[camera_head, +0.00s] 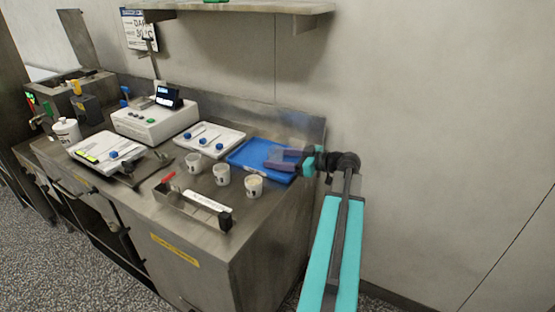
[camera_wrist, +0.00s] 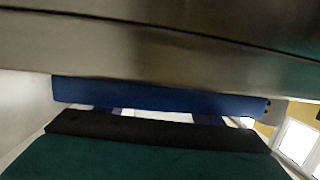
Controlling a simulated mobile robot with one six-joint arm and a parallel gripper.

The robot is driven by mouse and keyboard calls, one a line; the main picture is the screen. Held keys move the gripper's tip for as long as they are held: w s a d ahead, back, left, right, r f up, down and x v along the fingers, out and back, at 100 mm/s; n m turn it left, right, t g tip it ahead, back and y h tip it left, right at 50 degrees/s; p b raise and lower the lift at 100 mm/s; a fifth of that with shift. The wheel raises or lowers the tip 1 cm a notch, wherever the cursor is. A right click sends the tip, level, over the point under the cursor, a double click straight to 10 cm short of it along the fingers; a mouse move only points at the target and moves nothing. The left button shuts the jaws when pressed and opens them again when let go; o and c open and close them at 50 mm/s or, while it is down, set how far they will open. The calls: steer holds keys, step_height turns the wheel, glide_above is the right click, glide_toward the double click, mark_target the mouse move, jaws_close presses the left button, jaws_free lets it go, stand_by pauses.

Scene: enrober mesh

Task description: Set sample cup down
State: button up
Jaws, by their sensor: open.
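Three white sample cups stand upright in a slanting row on the steel bench: a left cup (camera_head: 193,163), a middle cup (camera_head: 222,174) and a right cup (camera_head: 254,187). All three are apart from my gripper. I cannot tell which one the task means. My gripper (camera_head: 274,160) is open over the right part of a blue tray (camera_head: 243,153), behind the right cup. No cup shows between the fingers. In the wrist view a blue band (camera_wrist: 160,100) spans the picture ahead of my dark gripper body, and no cup can be made out.
A white tray with blue-knobbed tools (camera_head: 228,136) lies left of the blue tray. A white instrument (camera_head: 150,122), a lidded white pot (camera_head: 66,131) and a scale-like white plate (camera_head: 98,146) stand farther left. A metal holder (camera_head: 190,207) sits at the front edge. A shelf (camera_head: 240,8) overhangs.

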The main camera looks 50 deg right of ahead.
steer(key=shift+r, duration=0.2)
steer(key=b+v, duration=0.1)
steer(key=v, duration=1.1)
steer(key=shift+d, duration=0.1)
stand_by(0.7)
